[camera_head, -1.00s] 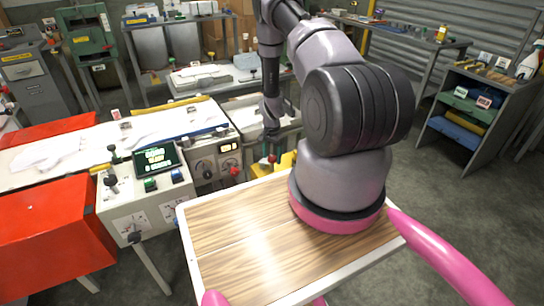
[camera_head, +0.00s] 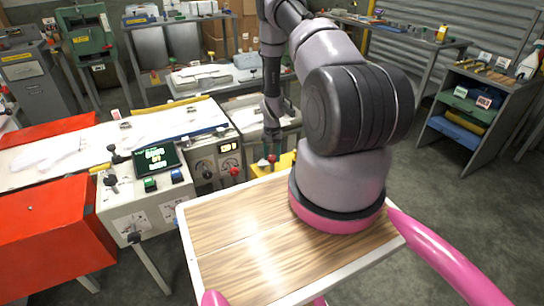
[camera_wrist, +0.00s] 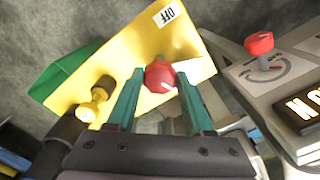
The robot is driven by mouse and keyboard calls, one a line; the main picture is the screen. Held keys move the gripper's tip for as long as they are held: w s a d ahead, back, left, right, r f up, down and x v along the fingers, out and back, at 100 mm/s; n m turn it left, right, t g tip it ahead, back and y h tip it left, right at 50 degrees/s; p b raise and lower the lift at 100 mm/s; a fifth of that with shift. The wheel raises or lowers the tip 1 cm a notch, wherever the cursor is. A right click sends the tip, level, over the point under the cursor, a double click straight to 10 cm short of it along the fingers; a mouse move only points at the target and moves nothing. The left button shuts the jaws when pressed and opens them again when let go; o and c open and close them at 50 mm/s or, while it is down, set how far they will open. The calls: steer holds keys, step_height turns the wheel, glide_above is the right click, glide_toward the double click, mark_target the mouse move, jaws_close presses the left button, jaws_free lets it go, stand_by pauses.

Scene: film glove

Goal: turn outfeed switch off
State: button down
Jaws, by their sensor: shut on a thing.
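A yellow panel (camera_wrist: 130,52) carries a white OFF label (camera_wrist: 165,14) and a switch with a red knob (camera_wrist: 160,76). My gripper (camera_wrist: 161,72) has its two teal fingers on either side of this knob and is shut on it. The finger pads hide the knob's sides, and its stem is hidden. In the head view, my gripper (camera_head: 271,138) points down just above the red knob (camera_head: 272,158) at the yellow panel (camera_head: 287,161). I cannot read any outfeed lettering.
Another red-topped lever (camera_wrist: 260,44) stands close on the right, on a grey panel with a lit display (camera_wrist: 303,106). The grey control console (camera_head: 145,200) stands at left.

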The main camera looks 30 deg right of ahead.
steer(key=n, duration=0.6)
steer(key=shift+d, duration=0.1)
steer(key=n, duration=0.7)
steer(key=shift+n, duration=0.3)
stand_by(0.3)
steer(key=shift+c, duration=1.4)
jaws_free()
step_height(320, 180, up, 11)
steer(key=shift+f, duration=0.15)
